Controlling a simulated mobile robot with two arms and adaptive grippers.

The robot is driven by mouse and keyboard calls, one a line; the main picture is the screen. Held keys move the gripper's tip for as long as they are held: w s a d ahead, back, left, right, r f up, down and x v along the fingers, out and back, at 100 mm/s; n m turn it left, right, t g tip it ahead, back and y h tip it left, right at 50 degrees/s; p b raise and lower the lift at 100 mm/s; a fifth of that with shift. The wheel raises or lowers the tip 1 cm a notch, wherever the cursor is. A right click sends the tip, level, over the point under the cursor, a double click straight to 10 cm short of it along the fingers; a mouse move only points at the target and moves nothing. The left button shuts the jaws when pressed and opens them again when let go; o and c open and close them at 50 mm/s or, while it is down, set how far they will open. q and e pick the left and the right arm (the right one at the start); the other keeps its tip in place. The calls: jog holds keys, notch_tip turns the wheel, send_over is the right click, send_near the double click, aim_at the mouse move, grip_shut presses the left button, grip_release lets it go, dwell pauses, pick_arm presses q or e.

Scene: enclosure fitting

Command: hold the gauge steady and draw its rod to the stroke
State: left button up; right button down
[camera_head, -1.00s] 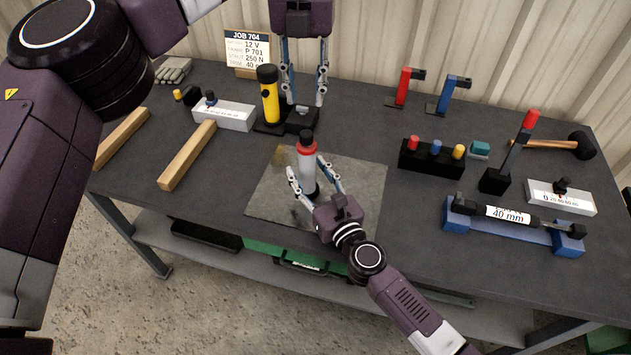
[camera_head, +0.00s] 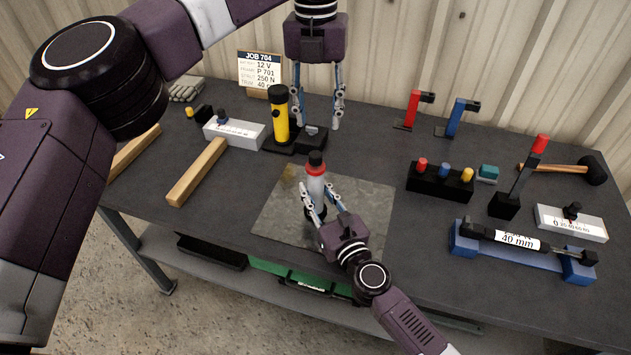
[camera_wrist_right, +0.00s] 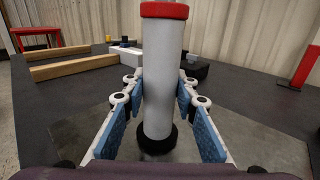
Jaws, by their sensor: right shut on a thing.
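A white cylinder with a red collar and a black top (camera_head: 316,187) stands upright on a grey mat (camera_head: 375,205); it looks like the gauge, though no scale shows on it. My right gripper (camera_head: 319,197) is shut on its lower body. In the right wrist view the cylinder (camera_wrist_right: 162,75) sits between the blue finger pads, with a red top edge and a black ring at its foot. My left gripper (camera_head: 318,127) is open and empty, pointing down, behind and above the cylinder, apart from it. No drawn-out rod shows on the cylinder.
A yellow cylinder (camera_head: 280,118) stands close left of my left gripper. A strut marked 40 mm (camera_head: 516,239) lies in a blue cradle (camera_head: 510,256). White scale blocks (camera_head: 235,134) (camera_head: 570,224), wooden bars (camera_head: 198,172), a black peg holder (camera_head: 438,184) and a mallet (camera_head: 592,170) surround the mat.

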pick_arm(q)
jog(key=s+d+f+g+h, duration=0.15)
jog(key=s+d+h, duration=0.35)
jog(key=d+h, duration=0.6)
jog(key=d+r+n+t+h, duration=0.2)
jog(key=d+r+n+h, duration=0.2)
jog(key=r+n+h, duration=0.45)
jog(key=n+t+y, duration=0.8)
jog(key=n+t, duration=0.4)
jog(key=n, duration=0.7)
send_over(313, 155)
jog(key=v, duration=0.4)
notch_tip(313, 155, down, 6)
jog(key=s+a+f+n+g+y, duration=0.25)
jog(key=s+a+f, duration=0.2)
jog(key=f, duration=0.35)
jog(key=shift+y, duration=0.4)
jog(key=x, duration=0.7)
jog(key=d+x, duration=0.1)
jog(key=x, duration=0.3)
jog(key=shift+w+d+r, duration=0.15)
jog(key=shift+r, duration=0.1)
